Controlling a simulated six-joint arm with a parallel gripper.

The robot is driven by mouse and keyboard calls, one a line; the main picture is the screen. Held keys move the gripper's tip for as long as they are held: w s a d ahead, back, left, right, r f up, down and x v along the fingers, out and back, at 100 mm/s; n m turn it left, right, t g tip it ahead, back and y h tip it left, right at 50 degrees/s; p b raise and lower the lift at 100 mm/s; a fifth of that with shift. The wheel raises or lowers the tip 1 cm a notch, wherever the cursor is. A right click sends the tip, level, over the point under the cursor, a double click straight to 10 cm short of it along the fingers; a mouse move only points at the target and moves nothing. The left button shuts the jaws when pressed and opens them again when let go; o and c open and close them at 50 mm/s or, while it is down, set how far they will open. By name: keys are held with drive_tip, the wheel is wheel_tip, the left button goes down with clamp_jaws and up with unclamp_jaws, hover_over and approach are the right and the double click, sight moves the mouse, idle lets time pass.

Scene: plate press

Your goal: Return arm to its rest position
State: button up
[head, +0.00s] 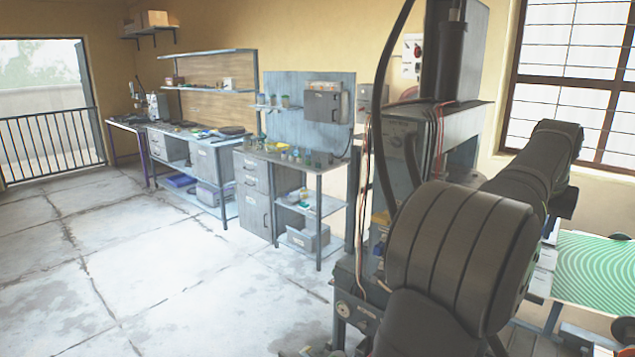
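My dark arm fills the right foreground, with a large rounded joint low down and a link reaching up and right. My gripper cannot be made out in the head view; the far end of the arm points away from the camera. Behind the arm stands the press (455,60), a tall dark machine with a black cylinder, cables and red wires. The arm hides much of its lower part. A plate or sheet with green and white curved stripes (597,272) lies flat at the right edge, beyond the arm.
A grey workbench (256,195) with drawers and a pegboard stands left of the press. A longer bench (205,150) with a shelf is farther back. The concrete floor (130,265) at left is clear. A barred window (575,75) is behind the arm.

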drive_tip(key=x, duration=1.3)
drive_tip(key=shift+w+f, duration=0.1)
drive_tip(key=shift+f, duration=0.1)
drive_tip(key=shift+w+d+f, duration=0.1)
drive_tip(key=shift+f, duration=0.15)
drive_tip(key=m+g, duration=0.1)
drive_tip(key=m, duration=0.2)
drive_tip(key=m+g+h, duration=0.1)
drive_tip(key=m, duration=0.1)
drive_tip(key=shift+w+r+m, duration=0.1)
drive_tip(key=shift+w+m, duration=0.15)
drive_tip(key=shift+m, duration=0.15)
drive_tip(key=m, duration=0.2)
drive_tip(key=m+g, duration=0.1)
drive_tip(key=m, duration=0.1)
drive_tip(key=m+g, duration=0.1)
drive_tip(key=m, duration=0.1)
drive_tip(key=shift+w, duration=0.3)
drive_tip(key=shift+v, duration=1)
drive_tip(key=s+a+r+n+t, duration=0.1)
drive_tip(key=s+a+r+n, duration=0.1)
drive_tip(key=r+n, duration=0.35)
drive_tip(key=s+a+r+n+t, duration=0.2)
drive_tip(key=a+r+n, duration=0.1)
drive_tip(key=r, duration=0.6)
drive_tip(key=x, duration=1.7)
drive_tip(key=shift+f, duration=0.4)
